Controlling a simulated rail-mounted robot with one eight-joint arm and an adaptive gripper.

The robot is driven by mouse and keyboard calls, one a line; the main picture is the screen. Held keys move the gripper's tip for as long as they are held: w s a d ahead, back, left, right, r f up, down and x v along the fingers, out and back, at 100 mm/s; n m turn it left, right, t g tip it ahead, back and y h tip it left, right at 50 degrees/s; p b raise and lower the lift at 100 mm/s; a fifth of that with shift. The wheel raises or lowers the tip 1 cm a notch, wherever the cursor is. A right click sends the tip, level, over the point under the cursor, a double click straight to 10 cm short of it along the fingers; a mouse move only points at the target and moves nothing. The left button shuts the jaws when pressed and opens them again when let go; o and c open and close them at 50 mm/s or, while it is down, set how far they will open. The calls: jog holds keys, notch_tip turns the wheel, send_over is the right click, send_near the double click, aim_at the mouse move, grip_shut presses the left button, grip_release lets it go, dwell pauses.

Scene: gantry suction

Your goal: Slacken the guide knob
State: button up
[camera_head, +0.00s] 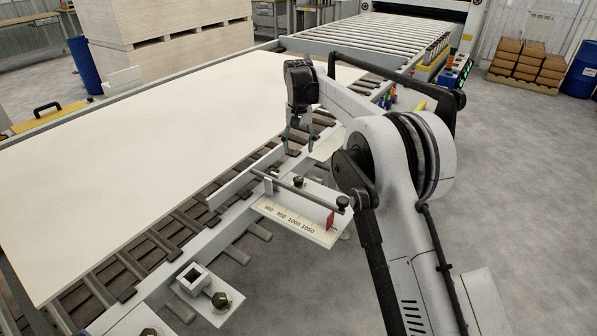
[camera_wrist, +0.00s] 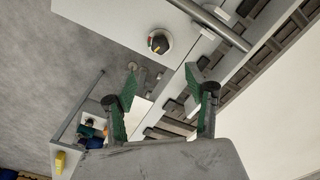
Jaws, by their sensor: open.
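The guide is a rail with a rod (camera_head: 310,192) over a white scale plate (camera_head: 275,213), which is printed with numbers from 900 to 1050. A small black knob (camera_head: 298,181) sits beside the rod, and another black knob (camera_head: 342,203) is at the rod's near end. In the wrist view a round black knob (camera_wrist: 158,42) with an orange mark sits on a white surface, beyond the fingertips. Red and green marks show at its left edge. My gripper (camera_head: 297,150) is open and empty, pointing down above the guide. Its green-padded fingers (camera_wrist: 162,78) are apart from the knob.
A large white board (camera_head: 150,140) lies on the roller conveyor left of the guide. A black knob with a yellow mark (camera_head: 220,300) is on a nearer bracket. A yellow item (camera_head: 420,106) and small containers stand beyond my arm. Open floor lies right.

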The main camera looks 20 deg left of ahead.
aim_at(299, 178)
notch_tip(299, 178, down, 13)
jog(key=shift+f, duration=0.1)
dwell(0.3)
jog(key=c, duration=1.1)
jog(key=shift+c, duration=0.2)
jog(key=shift+n+b, duration=0.3)
jog(key=shift+b, duration=0.1)
jog(key=shift+n+b, duration=0.75)
jog(key=shift+n, duration=0.45)
jog(key=shift+n+b, duration=0.7)
jog(key=shift+n, duration=1.1)
